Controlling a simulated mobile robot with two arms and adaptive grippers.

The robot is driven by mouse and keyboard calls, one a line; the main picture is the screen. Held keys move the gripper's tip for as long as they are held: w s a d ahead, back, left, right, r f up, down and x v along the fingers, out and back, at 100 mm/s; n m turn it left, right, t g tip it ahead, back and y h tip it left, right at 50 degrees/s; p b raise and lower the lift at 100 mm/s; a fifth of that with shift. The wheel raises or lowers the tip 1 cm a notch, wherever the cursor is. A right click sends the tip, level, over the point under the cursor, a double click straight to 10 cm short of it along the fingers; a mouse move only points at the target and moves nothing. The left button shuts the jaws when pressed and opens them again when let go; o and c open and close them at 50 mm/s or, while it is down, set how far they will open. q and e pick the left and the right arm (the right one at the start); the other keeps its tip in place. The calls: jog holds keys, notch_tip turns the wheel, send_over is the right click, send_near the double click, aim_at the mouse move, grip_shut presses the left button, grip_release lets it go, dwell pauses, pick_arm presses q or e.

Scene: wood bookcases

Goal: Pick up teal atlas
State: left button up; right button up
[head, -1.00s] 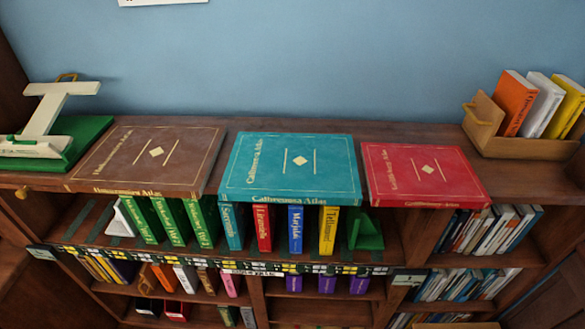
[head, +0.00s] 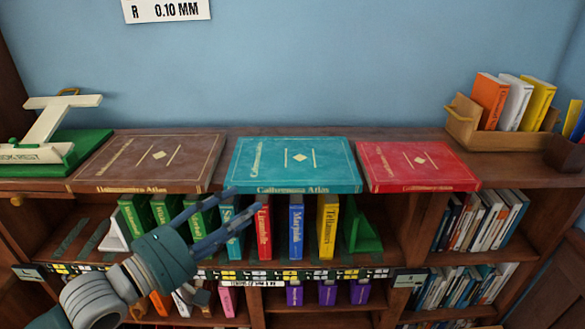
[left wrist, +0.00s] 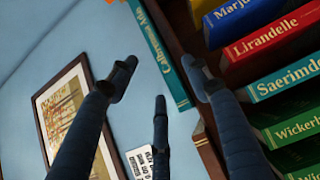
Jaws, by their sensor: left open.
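The teal atlas (head: 290,165) lies flat on top of the bookcase, between a brown atlas (head: 150,160) and a red atlas (head: 417,166). Its spine faces front, close to the top's front edge. My left gripper (head: 244,200) is open and empty, in front of the shelf just below the atlas's front left corner. In the left wrist view, the atlas (left wrist: 158,50) shows as a teal spine between the spread fingers (left wrist: 160,80), apart from them. My right gripper is not in view.
Upright books, such as a red one (head: 264,228) and a yellow one (head: 328,228), stand on the shelf below, close to my left fingers. A wooden book box (head: 462,122) stands at the right. A green-based stand (head: 80,150) is at the left.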

aim_at(277, 182)
pick_arm(q)
jog(key=x, duration=0.1)
jog(key=p+x, duration=0.1)
jog(key=x, duration=0.3)
jog(key=shift+r, duration=0.3)
jog(key=shift+w+d+f, duration=0.1)
jog(key=shift+w+d, duration=0.1)
jog(key=shift+d, duration=0.05)
jog(key=p+x, duration=0.2)
jog(key=x, duration=0.3)
jog(key=shift+s+p, duration=0.1)
jog(key=shift+p, duration=0.2)
jog(key=shift+d, duration=0.2)
jog(key=shift+a, duration=0.1)
grip_shut()
jog(key=shift+r, duration=0.3)
jog(key=shift+w, duration=0.2)
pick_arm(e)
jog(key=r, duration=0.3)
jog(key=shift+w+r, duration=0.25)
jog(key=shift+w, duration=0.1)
